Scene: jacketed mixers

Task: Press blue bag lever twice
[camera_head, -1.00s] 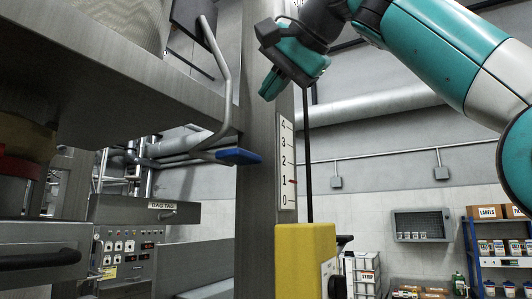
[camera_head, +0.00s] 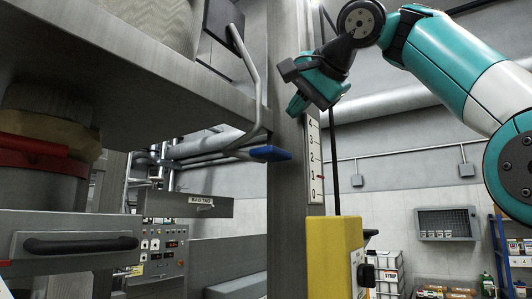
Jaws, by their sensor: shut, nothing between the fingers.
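My gripper (camera_head: 297,106) is shut and empty. In the picture it is above and to the right of the blue lever, in front of the column, with its fingers pointing down and left. A gap shows between the fingertips and the lever.
The steel column (camera_head: 282,215) carries a white 0-to-4 scale (camera_head: 315,160). A yellow box (camera_head: 334,258) stands below it. A control panel (camera_head: 163,250) is at lower left.

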